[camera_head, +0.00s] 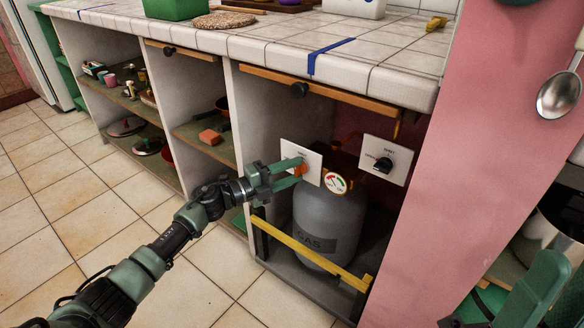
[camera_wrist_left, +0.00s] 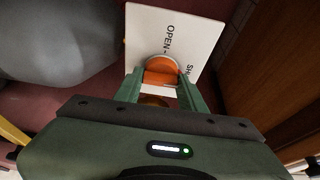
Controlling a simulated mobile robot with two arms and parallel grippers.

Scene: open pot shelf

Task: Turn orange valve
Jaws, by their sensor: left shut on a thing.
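The orange valve (camera_wrist_left: 160,72) is a round knob on a white plate (camera_wrist_left: 190,30) marked "OPEN" and, partly hidden, "SH". In the head view the orange valve (camera_head: 301,169) shows at the tip of my left gripper (camera_head: 296,172), in front of its white plate (camera_head: 290,152). In the left wrist view the two green fingers of my left gripper (camera_wrist_left: 160,88) stand on either side of the knob and are shut on it. A green part of my right arm shows at the lower right of the head view; its fingertips are not in view.
A grey gas cylinder (camera_head: 328,222) with a gauge (camera_head: 335,183) stands right of my left gripper. A second white plate with a black knob (camera_head: 383,163) is further right. A yellow bar (camera_head: 310,256) crosses the cabinet front. The counter (camera_head: 390,85) overhangs above.

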